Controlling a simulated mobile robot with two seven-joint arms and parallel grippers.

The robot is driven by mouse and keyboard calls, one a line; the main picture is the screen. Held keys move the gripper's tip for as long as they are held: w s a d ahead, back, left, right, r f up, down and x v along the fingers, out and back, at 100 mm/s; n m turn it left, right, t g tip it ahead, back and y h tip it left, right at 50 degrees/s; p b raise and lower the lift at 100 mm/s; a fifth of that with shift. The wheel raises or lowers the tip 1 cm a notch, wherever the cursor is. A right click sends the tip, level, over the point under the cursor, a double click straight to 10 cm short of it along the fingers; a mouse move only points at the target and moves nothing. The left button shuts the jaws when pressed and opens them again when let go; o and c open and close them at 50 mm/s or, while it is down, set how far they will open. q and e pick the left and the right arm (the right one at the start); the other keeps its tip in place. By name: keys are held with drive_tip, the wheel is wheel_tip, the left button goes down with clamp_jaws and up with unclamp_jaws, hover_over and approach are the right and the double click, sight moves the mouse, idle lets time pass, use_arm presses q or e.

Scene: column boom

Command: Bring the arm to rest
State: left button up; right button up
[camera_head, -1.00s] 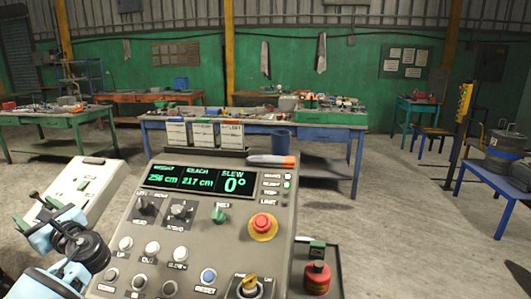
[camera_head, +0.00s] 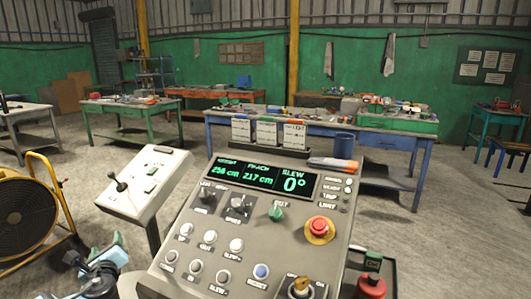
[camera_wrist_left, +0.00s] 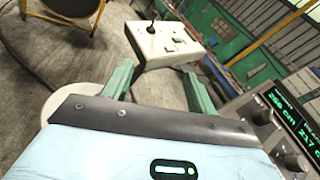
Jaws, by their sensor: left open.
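My left gripper (camera_head: 95,248) is at the lower left of the head view, open and empty, in front of the small joystick box (camera_head: 158,196). In the left wrist view its two green fingers (camera_wrist_left: 158,84) stand wide apart, with the joystick box (camera_wrist_left: 172,52) beyond them and nothing between them. The black lever (camera_head: 119,184) on that box stands apart from the fingers. The grey control console (camera_head: 185,262) fills the lower middle. Its display (camera_head: 262,178) shows reach 217 cm and slew 0°. The red stop button (camera_head: 320,227) sits at its right. My right gripper is not in view.
A large fan (camera_head: 25,215) in a yellow frame stands at the left. A red can (camera_head: 371,285) stands right of the console. Bare floor lies between.

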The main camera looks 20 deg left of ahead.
use_arm(q)
drive_tip(key=s+d+f+n+g+h, duration=0.1)
drive_tip(key=s+d+f+h, duration=0.2)
drive_tip(key=f, duration=0.3)
drive_tip(key=s+d+f+n+h, duration=0.2)
drive_tip(key=s+d+f, duration=0.1)
drive_tip(key=s+f, duration=0.15)
drive_tip(key=s+d+f+n+g+h, duration=0.1)
drive_tip(key=s+d+f+h, duration=0.2)
drive_tip(key=f, duration=0.4)
drive_tip(key=s+d+f+n+g+h, duration=0.1)
drive_tip(key=s+d+f+n+h, duration=0.2)
drive_tip(key=s+d, duration=0.3)
drive_tip(key=s+d+f+n+g+h, duration=0.15)
drive_tip(key=s+d+f+n, duration=0.25)
drive_tip(key=s, duration=0.4)
drive_tip(key=s+d+f+n+t, duration=0.1)
drive_tip(key=d+n, duration=0.3)
drive_tip(key=d, duration=0.5)
drive_tip(key=s+d+f+n+h, duration=0.1)
drive_tip(key=d+n, duration=0.4)
drive_tip(key=d, duration=0.5)
drive_tip(key=shift+s+d+f+t, duration=0.15)
drive_tip(key=shift+s+f+t, duration=0.25)
drive_tip(key=shift+f, duration=0.1)
